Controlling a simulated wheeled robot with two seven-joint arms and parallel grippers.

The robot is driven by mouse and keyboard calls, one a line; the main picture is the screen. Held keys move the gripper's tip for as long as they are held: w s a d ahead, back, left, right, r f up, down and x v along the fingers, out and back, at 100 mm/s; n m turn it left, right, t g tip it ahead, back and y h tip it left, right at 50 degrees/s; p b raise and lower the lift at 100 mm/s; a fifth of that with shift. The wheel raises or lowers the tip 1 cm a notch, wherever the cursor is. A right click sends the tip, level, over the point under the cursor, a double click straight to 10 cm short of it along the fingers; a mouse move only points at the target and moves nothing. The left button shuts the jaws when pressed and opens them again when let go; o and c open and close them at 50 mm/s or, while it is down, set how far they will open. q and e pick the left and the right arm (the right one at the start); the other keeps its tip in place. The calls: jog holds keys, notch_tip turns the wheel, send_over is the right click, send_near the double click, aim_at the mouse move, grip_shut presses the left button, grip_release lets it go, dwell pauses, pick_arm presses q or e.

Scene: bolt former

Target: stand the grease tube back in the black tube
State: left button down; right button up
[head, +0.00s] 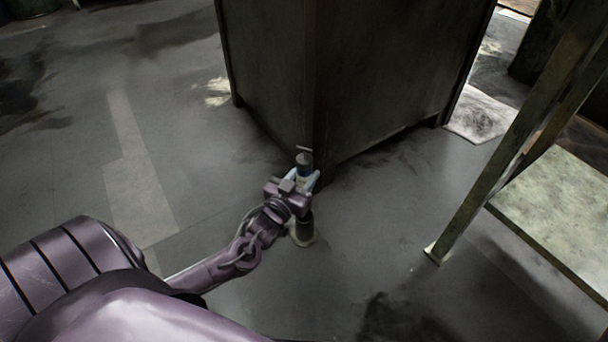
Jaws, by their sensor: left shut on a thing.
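My left gripper (304,181) is shut on the grease tube (304,160), whose dark end stands up above the fingers. The grease tube looks roughly upright; its lower part is hidden by the gripper. The black tube (306,226) stands just below the gripper on a pale round base (303,240) on the floor. I cannot tell whether the lower end of the grease tube is inside the black tube or above it. My right gripper is not in view.
A tall dark cabinet (375,80) stands right behind the gripper, its near corner close to the grease tube. The grey floor left and in front is clear.

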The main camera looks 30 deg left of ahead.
pick_arm(q)
jog(key=shift+f+b, duration=1.25)
jog(key=shift+f, duration=0.95)
jog(key=shift+p, duration=0.35)
jog(key=shift+f, duration=0.15)
dwell(0.4)
jog(key=shift+f+b, duration=2.25)
jog(key=shift+f, duration=1.15)
